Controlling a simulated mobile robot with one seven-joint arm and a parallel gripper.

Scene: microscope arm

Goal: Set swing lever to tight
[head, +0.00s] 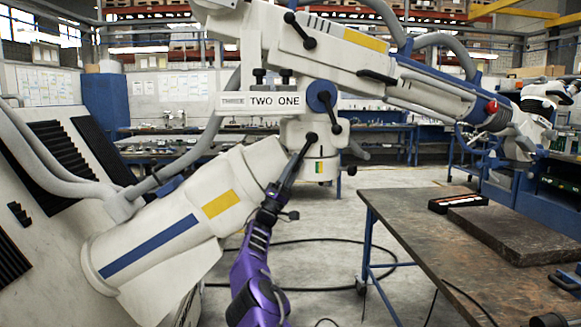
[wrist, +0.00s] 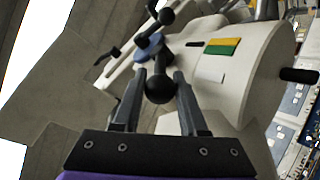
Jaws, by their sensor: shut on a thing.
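The white microscope arm (head: 420,95) has a joint with a blue disc (head: 321,92) and black ball-ended levers. Below it is a white cylindrical housing (head: 300,130) with a green and yellow label (head: 320,166); the label also shows in the wrist view (wrist: 222,46). My gripper (head: 305,146) reaches up from below to a black ball knob (head: 311,137) at this housing. In the wrist view my gripper (wrist: 160,82) has its fingers on either side of the ball knob (wrist: 159,88), shut on it. A dark stem runs upward from the knob. I cannot read any tight marking.
A thick white column (head: 165,235) slants along the left, close to my arm. A dark-topped workbench (head: 420,230) stands at the right with a slab (head: 520,235) on it. Cables lie on the floor. Free floor shows between column and bench.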

